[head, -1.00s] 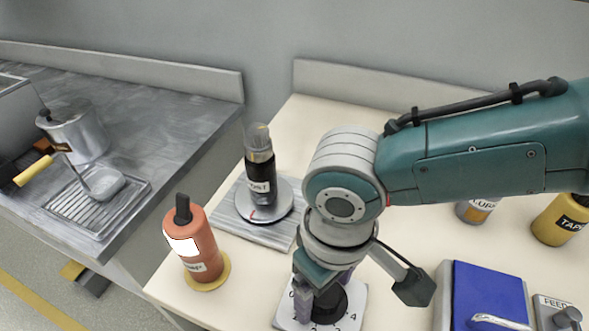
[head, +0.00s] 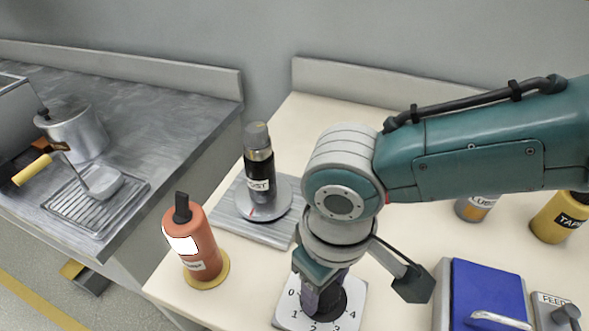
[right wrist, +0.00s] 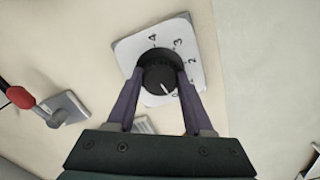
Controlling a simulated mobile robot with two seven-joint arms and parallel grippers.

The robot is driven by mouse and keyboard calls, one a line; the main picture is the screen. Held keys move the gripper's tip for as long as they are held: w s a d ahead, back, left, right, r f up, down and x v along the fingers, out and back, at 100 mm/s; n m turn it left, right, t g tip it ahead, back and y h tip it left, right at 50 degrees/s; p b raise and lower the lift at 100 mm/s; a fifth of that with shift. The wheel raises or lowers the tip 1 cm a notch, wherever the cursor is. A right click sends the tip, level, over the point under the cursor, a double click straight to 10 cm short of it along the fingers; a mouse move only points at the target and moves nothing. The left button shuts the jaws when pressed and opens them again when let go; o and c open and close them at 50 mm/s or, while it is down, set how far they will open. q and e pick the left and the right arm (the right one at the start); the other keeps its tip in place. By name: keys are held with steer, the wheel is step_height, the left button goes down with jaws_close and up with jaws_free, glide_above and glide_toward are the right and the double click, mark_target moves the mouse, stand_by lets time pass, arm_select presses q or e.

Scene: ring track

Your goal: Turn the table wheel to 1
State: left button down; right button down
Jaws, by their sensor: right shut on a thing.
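The table wheel is a black round knob (right wrist: 158,77) on a white dial plate (head: 284,314) numbered 0 to 4. My right gripper (head: 325,297) is above the plate in the head view. In the right wrist view its two purple fingers (right wrist: 160,84) are shut on the knob from opposite sides. A white mark on the knob's rim shows near the low-number side of the dial. The exact number it points at is hard to tell, partly because a finger covers that side. My left gripper is not in view.
An orange bottle (head: 197,250) stands left of the dial. A blue-topped box (head: 488,285) and a FEED lever (head: 565,313) lie right.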

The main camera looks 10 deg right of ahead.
steer(key=shift+n, duration=0.3)
steer(key=n, duration=0.3)
steer(key=shift+n, duration=2)
steer(key=shift+c, duration=1.4)
jaws_free()
step_height(320, 180, up, 9)
steer(key=p, duration=0.2)
steer(key=shift+p, duration=0.35)
steer(key=shift+r, duration=0.5)
